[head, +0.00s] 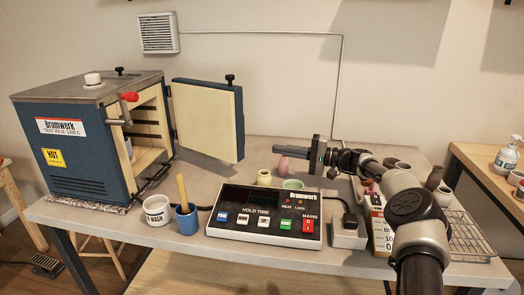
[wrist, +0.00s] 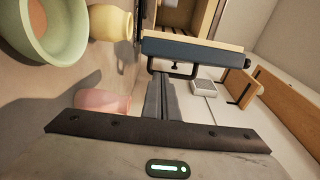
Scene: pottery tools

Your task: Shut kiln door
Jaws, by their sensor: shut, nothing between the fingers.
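The blue kiln (head: 75,160) stands at the left of the table in the head view. Its door (head: 205,118) is swung wide open to the right, pale inner face showing, and the shelved chamber is exposed. In the wrist view the door (wrist: 200,50) is seen nearly edge-on, with a dark bracket-like handle (wrist: 195,73) on its near side. My gripper (head: 275,150) is shut and empty, right of the door's free edge and pointing left at it. In the wrist view its fingertips (wrist: 162,76) are close to the handle; whether they touch is unclear.
Below my gripper stand a pink vase (head: 283,164), a yellow vase (head: 264,177) and a green bowl (head: 292,184). The control box (head: 265,215) is at the front. A mug (head: 157,210) and a blue holder (head: 187,220) stand before the kiln.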

